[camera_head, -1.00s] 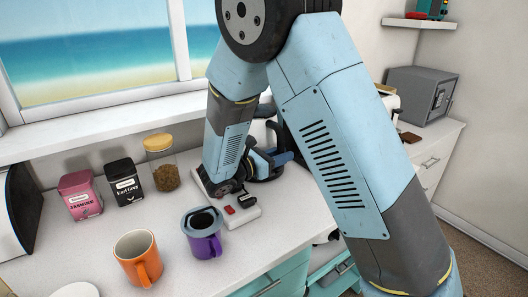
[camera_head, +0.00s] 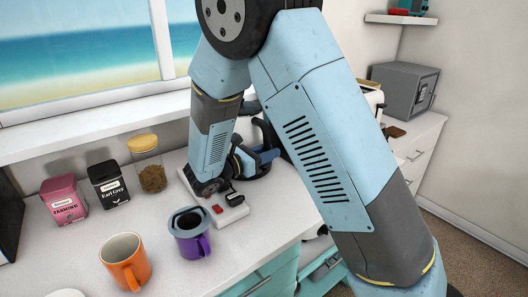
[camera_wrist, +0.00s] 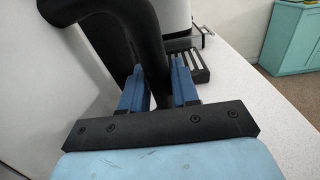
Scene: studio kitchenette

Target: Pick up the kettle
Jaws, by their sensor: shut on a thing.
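The kettle's black handle (camera_wrist: 152,42) rises between the two blue fingers of my gripper (camera_wrist: 157,85) in the wrist view. The fingers are shut on it, one on each side. In the head view my gripper (camera_head: 262,157) is beyond my forearm, beside dark parts that look like the kettle. My arm hides most of the kettle there, so I cannot tell whether its base touches the counter.
A white power strip (camera_head: 232,212) with a red switch lies below my wrist. A purple mug (camera_head: 194,246), an orange mug (camera_head: 122,268), a jar (camera_head: 151,175) and two tins stand left on the counter (camera_head: 85,240). A grey safe (camera_head: 400,88) stands at the back right.

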